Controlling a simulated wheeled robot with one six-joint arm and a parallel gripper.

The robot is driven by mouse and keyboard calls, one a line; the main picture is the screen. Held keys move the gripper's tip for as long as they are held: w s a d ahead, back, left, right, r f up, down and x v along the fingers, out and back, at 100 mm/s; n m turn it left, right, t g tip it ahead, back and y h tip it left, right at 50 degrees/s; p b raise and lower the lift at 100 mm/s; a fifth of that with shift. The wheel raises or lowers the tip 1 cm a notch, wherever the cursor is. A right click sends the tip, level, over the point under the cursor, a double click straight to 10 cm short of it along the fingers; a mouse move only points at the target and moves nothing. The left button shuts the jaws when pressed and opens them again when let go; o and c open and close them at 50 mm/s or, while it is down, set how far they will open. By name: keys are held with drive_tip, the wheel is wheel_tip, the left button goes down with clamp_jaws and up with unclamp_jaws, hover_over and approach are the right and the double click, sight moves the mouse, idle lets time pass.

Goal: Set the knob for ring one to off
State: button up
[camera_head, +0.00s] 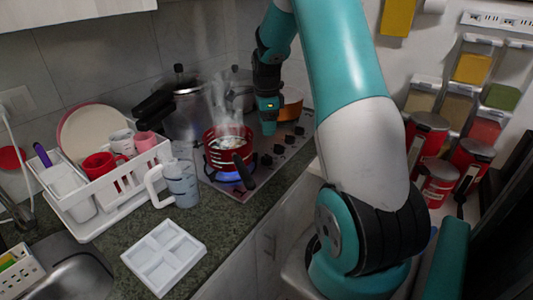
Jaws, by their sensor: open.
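The stovetop (216,186) has a row of dark knobs along its right edge: the nearest knob (266,159), a middle knob (279,149) and the far knobs (299,131). I cannot read which knob belongs to ring one. A blue flame burns under a red pot (222,143) on the near burner; the pot steams and its dark handle points toward the front. My gripper (268,130) is open and points down above the stove, behind the knob row and apart from the knobs. Its fingertips are small and hard to make out.
Pressure cookers (190,110) and an orange pan (291,104) stand at the back of the stove. A measuring jug (180,183), a dish rack (105,190) and a white divided tray (163,257) occupy the counter at left. Red canisters (428,135) stand at right.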

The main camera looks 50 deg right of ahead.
sight(267, 155)
wheel_tip(267, 155, down, 12)
drive_tip(key=shift+r+p, duration=0.15)
drive_tip(key=shift+p, duration=0.8)
drive_tip(key=c, duration=0.9)
drive_tip(key=n+b, duration=0.1)
drive_tip(key=n, duration=0.1)
drive_tip(key=shift+n, duration=0.4)
drive_tip(key=o, duration=0.9)
drive_tip(key=shift+r, duration=0.1)
wheel_tip(267, 155, up, 17)
drive_tip(key=b, duration=0.2)
drive_tip(key=shift+r+b, duration=0.15)
drive_tip(key=shift+b, duration=0.2)
